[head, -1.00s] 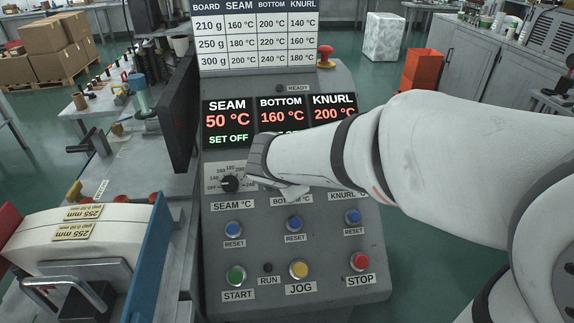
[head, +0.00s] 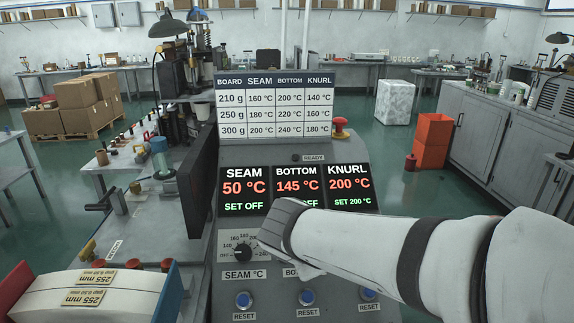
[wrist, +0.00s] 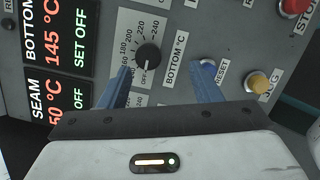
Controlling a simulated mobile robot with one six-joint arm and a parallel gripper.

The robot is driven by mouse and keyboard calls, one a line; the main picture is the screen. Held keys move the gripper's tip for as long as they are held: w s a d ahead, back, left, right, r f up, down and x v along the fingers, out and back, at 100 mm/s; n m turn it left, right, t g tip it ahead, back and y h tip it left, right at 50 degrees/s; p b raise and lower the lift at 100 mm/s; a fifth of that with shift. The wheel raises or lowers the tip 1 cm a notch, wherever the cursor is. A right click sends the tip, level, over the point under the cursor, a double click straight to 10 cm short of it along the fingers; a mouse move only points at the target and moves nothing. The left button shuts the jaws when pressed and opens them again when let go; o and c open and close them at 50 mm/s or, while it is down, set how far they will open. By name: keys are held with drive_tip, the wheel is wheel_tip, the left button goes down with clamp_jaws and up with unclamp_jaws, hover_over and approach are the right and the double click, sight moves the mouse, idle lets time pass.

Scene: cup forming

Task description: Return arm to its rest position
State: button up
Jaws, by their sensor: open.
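My gripper (wrist: 164,78) is open and empty, with two blue fingers spread in the wrist view. In the head view my gripper (head: 290,240) is in front of the panel, hiding the bottom knob, and its fingertips are hard to make out. The wrist view shows the black bottom knob (wrist: 148,57) between the fingers, its mark toward OFF. I cannot tell how far the fingers are from the panel. The control panel's display (head: 297,190) reads seam 50 °C set off, bottom 145 °C and knurl 200 °C set 200 °C. The seam knob (head: 243,252) is uncovered.
A dark monitor edge (head: 198,175) stands left of the panel. A temperature chart (head: 277,105) and a red mushroom button (head: 340,127) are above it. Blue reset buttons (head: 307,297) lie below my gripper.

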drive_tip(key=s+d+f+m+g+y, duration=0.1)
drive_tip(key=s+d+m, duration=0.4)
drive_tip(key=m, duration=0.5)
drive_tip(key=s+d+f+m+g+y, duration=0.1)
drive_tip(key=s+d+f+m+g, duration=0.3)
drive_tip(key=s+m, duration=0.3)
drive_tip(key=shift+s+d+f+m, duration=0.35)
drive_tip(key=shift+d+m, duration=0.3)
drive_tip(key=shift+m, duration=1.65)
